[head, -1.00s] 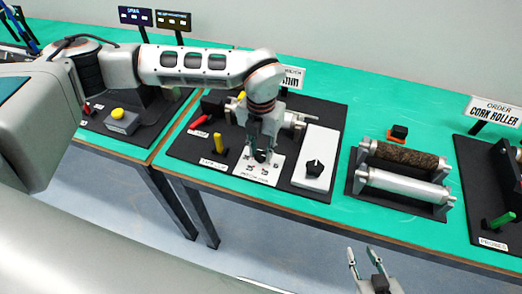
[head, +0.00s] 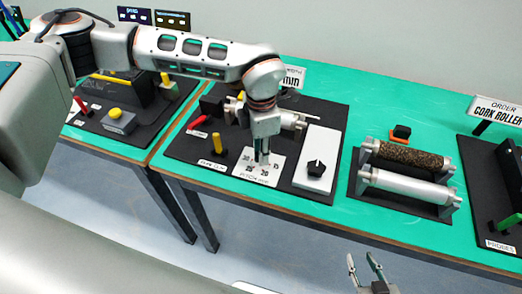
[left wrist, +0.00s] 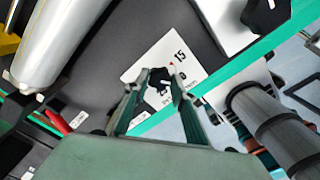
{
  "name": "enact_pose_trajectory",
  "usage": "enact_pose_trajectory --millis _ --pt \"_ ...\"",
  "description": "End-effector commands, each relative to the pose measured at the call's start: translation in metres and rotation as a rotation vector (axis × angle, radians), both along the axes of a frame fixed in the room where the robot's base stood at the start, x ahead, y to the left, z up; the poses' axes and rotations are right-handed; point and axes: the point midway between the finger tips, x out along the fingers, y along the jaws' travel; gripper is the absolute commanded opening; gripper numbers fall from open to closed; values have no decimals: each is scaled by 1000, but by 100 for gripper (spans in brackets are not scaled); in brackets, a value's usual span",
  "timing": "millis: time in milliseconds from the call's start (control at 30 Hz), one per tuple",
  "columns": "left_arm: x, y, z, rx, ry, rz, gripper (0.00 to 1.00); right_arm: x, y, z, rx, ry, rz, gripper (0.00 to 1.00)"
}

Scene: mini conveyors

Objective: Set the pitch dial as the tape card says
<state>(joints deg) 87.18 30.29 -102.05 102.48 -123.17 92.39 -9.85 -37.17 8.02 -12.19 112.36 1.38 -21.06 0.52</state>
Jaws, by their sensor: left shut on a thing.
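The pitch dial's white plate (head: 240,169) bears numbers around a black knob; 30, 25, 20 and 15 seem readable. My left gripper (head: 262,163) points down onto the dial, shut on the black knob (left wrist: 155,86), which shows between its fingertips (left wrist: 152,90) in the left wrist view. The gripper hides most of the knob in the head view, and the pointer's exact reading cannot be told. The tape card (head: 295,73) stands behind; my arm covers its left part, leaving "mm" partly visible. My right gripper (head: 363,265) is open and empty in front of the table.
A white panel with another black knob (head: 316,168) is right of the dial. A cork roller (head: 405,155) and a silver roller (head: 405,185) lie further right. Green table (head: 375,103) is clear behind.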

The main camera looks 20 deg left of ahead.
Motion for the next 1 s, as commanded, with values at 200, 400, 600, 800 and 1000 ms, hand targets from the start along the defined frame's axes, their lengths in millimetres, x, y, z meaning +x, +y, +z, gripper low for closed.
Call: enact_pose_trajectory --millis 200,400,600,800,1000 --pt "1 -1 1 -1 -3 -81 3 1 0 1 1 -4 0 31" --pt "1 0 1 -1 -3 -111 3 1 0 1 1 -4 0 31" --pt "1 0 1 -1 -3 -116 3 1 0 1 1 -3 0 31" --pt "1 0 1 -1 -3 -115 3 0 0 -1 0 0 0 31" --pt "1 0 1 -1 -2 -115 42 0 0 -2 -1 2 0 31"
